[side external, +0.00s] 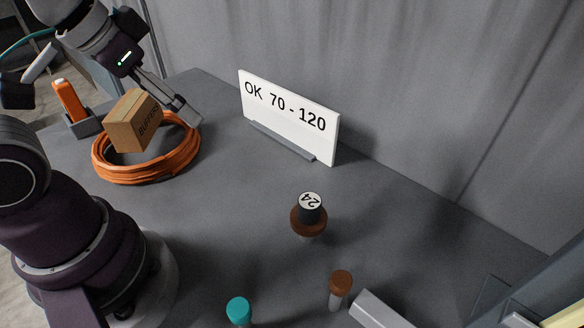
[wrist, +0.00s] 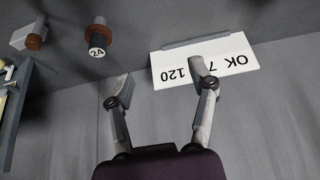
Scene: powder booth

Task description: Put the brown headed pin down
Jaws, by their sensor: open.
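A brown-headed pin (side external: 340,282) stands upright on the grey table at the front, brown head up and pale shaft below. Its brown head also shows at the upper left of the wrist view (wrist: 35,42). My gripper (side external: 186,109) is at the back left in the side view, far from the pin. In the wrist view its two fingers (wrist: 160,82) are spread with nothing between them.
A dark piece labelled 24 (side external: 310,208) sits on a brown disc. A sign (side external: 290,115) reads OK 70 - 120. An orange coil (side external: 115,175), carton (side external: 133,122), teal-topped piece (side external: 238,310) and grey bar (side external: 380,310) also stand around.

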